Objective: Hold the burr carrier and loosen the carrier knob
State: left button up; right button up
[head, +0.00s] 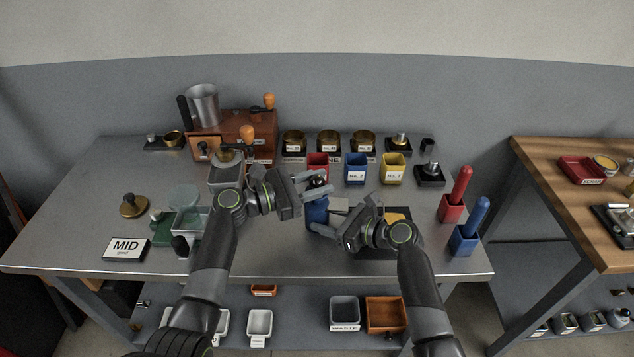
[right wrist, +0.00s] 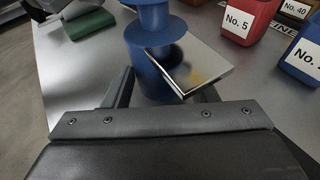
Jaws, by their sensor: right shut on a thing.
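The blue burr carrier (head: 317,209) stands upright near the middle of the table. It also shows in the right wrist view (right wrist: 153,50) as a blue body with a wide flange. My right gripper (head: 321,227) is shut on the carrier's lower body, with one finger on each side. A dark carrier knob (head: 316,182) shows at the carrier's top in the head view. My left gripper (head: 318,186) is up at the knob, its fingers spread to either side of it. Whether they touch the knob is too small to tell. The knob is out of the right wrist view.
Red, blue (head: 355,168) and yellow (head: 393,168) bins stand behind. A wooden grinder (head: 240,122) is at the back left. Red and blue handled tools (head: 468,228) stand at the right.

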pick_arm(q)
jog(key=c, duration=0.4)
jog(key=shift+n+t+y, duration=1.2)
jog(key=shift+n+t, duration=0.4)
jog(key=shift+t, duration=0.5)
jog(key=o, duration=0.9)
jog(key=shift+o, duration=0.2)
jog(key=v, duration=1.2)
